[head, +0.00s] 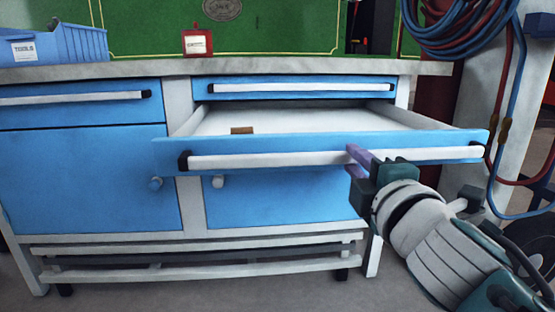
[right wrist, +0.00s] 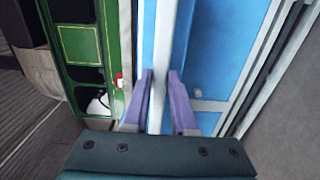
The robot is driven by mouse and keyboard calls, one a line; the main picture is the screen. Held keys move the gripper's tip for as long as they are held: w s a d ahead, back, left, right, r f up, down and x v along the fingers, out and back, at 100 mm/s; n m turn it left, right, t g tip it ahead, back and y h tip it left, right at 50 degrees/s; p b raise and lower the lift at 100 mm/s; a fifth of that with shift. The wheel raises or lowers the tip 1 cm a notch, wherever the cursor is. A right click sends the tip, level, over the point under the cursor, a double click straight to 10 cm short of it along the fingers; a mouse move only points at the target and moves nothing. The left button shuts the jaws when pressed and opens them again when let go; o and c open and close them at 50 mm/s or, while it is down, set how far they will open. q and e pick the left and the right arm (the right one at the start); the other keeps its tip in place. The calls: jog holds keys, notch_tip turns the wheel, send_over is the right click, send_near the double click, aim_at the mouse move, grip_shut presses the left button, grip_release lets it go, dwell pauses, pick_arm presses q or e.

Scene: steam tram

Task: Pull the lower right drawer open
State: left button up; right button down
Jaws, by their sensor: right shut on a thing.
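The lower right drawer (head: 230,143) has a blue front and stands well out from the workbench, with its white inside showing. A small brown block (head: 242,130) lies in it near the left. A long white handle bar (head: 270,159) with black ends runs across its front. My right gripper (head: 356,156) is shut on this handle, right of its middle. In the right wrist view the purple fingers (right wrist: 163,95) stand on both sides of the white bar (right wrist: 158,110). My left gripper is not in view.
The upper right drawer (head: 270,88) is shut. On the worktop (head: 300,69) stand a blue bin (head: 75,43) and a red tin (head: 198,43). Hoses (head: 505,110) hang at the right. Grey floor (head: 200,296) in front is clear.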

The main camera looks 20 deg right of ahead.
dwell(0.3)
jog(key=c, duration=0.7)
grip_release()
jog(key=shift+s+a, duration=0.1)
jog(key=shift+s, duration=0.35)
jog(key=v, duration=0.9)
jog(key=shift+p, duration=0.35)
